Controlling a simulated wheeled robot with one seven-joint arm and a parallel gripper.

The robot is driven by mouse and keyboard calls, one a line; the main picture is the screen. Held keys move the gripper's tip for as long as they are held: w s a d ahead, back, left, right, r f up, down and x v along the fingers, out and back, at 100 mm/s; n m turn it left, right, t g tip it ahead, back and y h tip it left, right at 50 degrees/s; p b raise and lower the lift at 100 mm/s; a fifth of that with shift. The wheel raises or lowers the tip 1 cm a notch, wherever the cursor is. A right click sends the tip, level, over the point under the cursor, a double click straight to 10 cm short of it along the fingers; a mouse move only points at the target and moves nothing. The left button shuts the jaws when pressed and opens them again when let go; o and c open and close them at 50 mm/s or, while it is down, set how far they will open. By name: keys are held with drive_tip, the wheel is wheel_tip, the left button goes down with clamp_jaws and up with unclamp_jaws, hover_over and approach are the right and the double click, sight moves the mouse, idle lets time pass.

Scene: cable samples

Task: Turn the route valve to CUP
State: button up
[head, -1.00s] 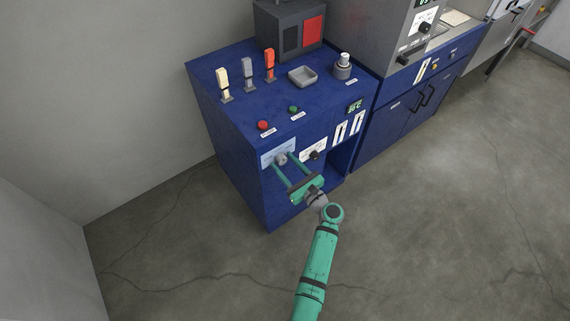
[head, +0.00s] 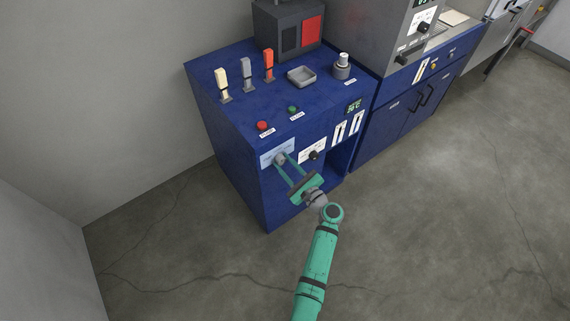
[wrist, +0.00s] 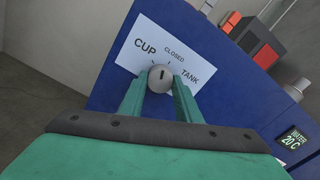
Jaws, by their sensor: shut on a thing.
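The route valve is a round grey knob (wrist: 161,77) on a white label plate (wrist: 128,57), which also shows on the blue cabinet's front in the head view (head: 268,159). The plate reads CUP at left, CLOSED at the top and TANK at right, and looks tilted clockwise in the wrist view. My gripper (wrist: 160,92) is shut on the knob, one green finger on each side. The knob's short dark mark points roughly up in the picture, near the CUP–CLOSED side; its exact position is hard to tell. In the head view my gripper (head: 284,163) partly covers the knob.
A black knob (head: 314,155) on another white plate is close to the right of my gripper. Open floor lies in front.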

drive_tip(key=n, duration=0.3)
drive_tip(key=shift+w+n, duration=0.1)
drive_tip(key=shift+n, duration=0.3)
drive_tip(key=shift+r+n, duration=0.1)
drive_tip(key=shift+n, duration=1.8)
drive_tip(key=o, duration=1.1)
drive_tip(key=shift+c, duration=0.2)
drive_tip(key=v, duration=1)
drive_tip(key=shift+s+d, duration=0.25)
